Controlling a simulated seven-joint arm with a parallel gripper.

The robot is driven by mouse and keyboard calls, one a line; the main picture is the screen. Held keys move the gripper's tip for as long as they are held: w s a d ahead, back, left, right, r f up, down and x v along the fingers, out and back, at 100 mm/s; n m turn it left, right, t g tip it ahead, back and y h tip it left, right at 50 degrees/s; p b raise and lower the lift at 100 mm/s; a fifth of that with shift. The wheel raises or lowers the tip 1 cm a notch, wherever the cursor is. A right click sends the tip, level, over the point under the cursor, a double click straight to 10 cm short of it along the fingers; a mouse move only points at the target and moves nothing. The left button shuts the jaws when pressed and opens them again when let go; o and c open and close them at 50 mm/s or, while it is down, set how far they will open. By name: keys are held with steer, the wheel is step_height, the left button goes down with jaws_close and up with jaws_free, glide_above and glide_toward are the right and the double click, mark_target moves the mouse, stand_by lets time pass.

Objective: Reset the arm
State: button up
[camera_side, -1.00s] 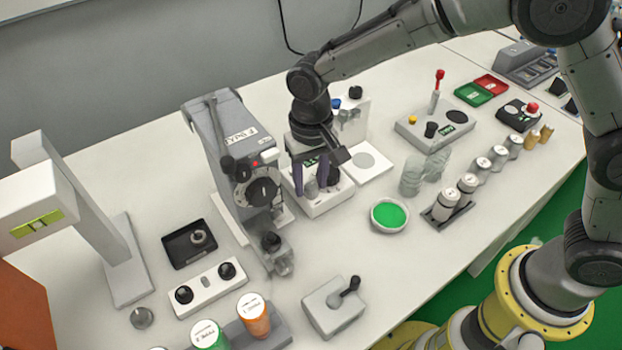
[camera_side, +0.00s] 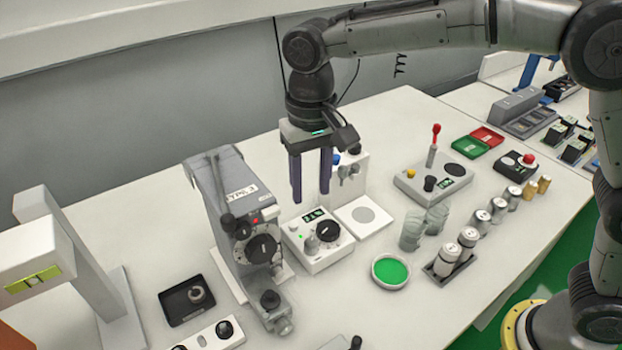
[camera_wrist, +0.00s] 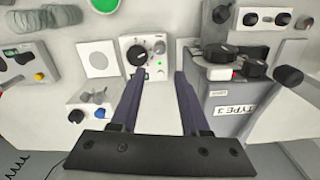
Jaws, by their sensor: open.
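My gripper (camera_side: 311,176) hangs pointing down with its two dark fingers apart and nothing between them. It is above and behind a white box with a black dial (camera_side: 318,240), clear of it. In the wrist view my gripper (camera_wrist: 153,85) shows its fingers spread, and the white box (camera_wrist: 144,50) with its black dial and green light lies beyond the fingertips.
A grey vaporizer-like unit (camera_side: 235,215) stands left of the white box. A white device (camera_side: 350,175) with a flat plate stands just right. A green dish (camera_side: 390,271), jars (camera_side: 413,230) and a control box (camera_side: 434,178) are further right. The air around my gripper is clear.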

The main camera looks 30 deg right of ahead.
steer(key=shift+r, duration=0.35)
steer(key=s+d+r+m+t, duration=0.1)
steer(key=s+d+r+t, duration=0.1)
steer(key=s+d+r, duration=0.35)
steer(key=s+d+r+m+t, duration=0.1)
steer(key=s+d+r, duration=0.2)
steer(key=d+r, duration=0.55)
steer(key=s+d+f+n+t, duration=0.1)
steer(key=s+d+f+n, duration=0.1)
steer(key=s+d+f, duration=0.2)
steer(key=s+d+f+n+t, duration=0.1)
steer(key=s+d+f, duration=0.3)
steer(key=s+f, duration=0.4)
steer(key=s, duration=0.2)
steer(key=shift+s+d+n+t, duration=0.3)
steer(key=shift+s+d+n, duration=0.05)
steer(key=shift+d+n, duration=0.05)
stand_by(3.7)
